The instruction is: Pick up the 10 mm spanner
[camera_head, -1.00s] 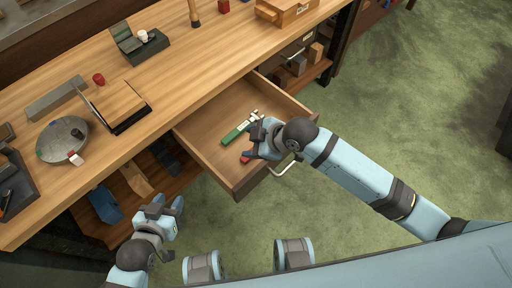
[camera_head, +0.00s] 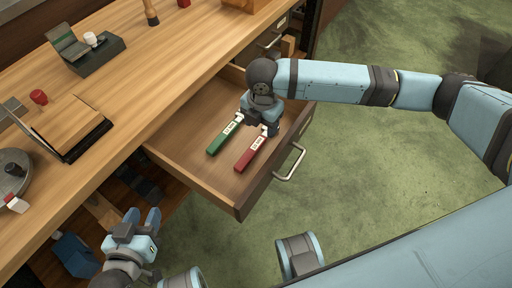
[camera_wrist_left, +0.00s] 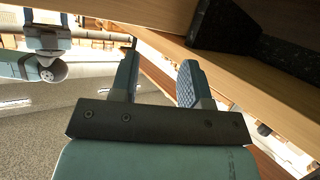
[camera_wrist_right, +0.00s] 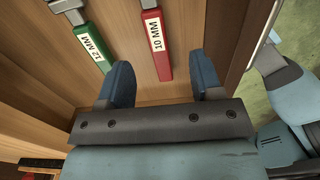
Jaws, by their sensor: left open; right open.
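The 10 mm spanner (camera_head: 252,154) has a red handle and lies in the open drawer. Its label reads 10 MM in the right wrist view (camera_wrist_right: 157,45). Beside it lies a green-handled spanner (camera_head: 224,136), labelled 12 MM in the right wrist view (camera_wrist_right: 87,35). In the right wrist view the red handle's end shows ahead of and between my open right fingers (camera_wrist_right: 162,78), not gripped. My left gripper (camera_head: 142,217) is open and empty, low in front of the bench.
The wooden drawer (camera_head: 195,166) is pulled out, with a metal handle (camera_head: 290,163) on its front. The workbench (camera_head: 130,90) carries a dark box (camera_head: 95,58), a wooden block in a stand (camera_head: 72,128) and a red piece (camera_head: 39,96). Green floor (camera_head: 390,150) is open at right.

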